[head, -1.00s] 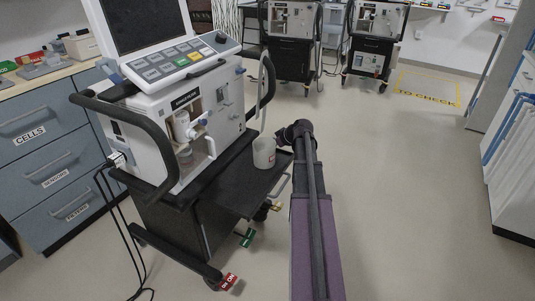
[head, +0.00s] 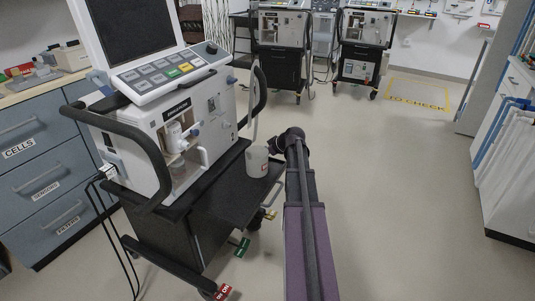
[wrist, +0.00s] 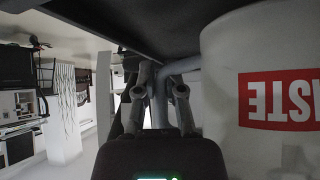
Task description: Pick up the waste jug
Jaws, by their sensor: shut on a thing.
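The waste jug (head: 257,161) is a white container with a red label, upright at the right end of the cart's black side shelf (head: 225,190). In the wrist view the jug (wrist: 270,60) fills the right side, its red label reading upside down. My gripper (wrist: 160,88) is shut on the jug's pale handle (wrist: 190,66), to the left of the jug body in that view. In the head view my arm reaches the jug's right side, and the fingers are too small and dark to make out. The jug's underside is hidden.
The ventilator (head: 170,130) stands on its cart just left of the jug, with a pale hose (head: 253,105) rising behind the jug. Two more ventilator carts (head: 280,65) (head: 357,55) stand at the back. Drawers (head: 40,170) line the left. Floor to the right is clear.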

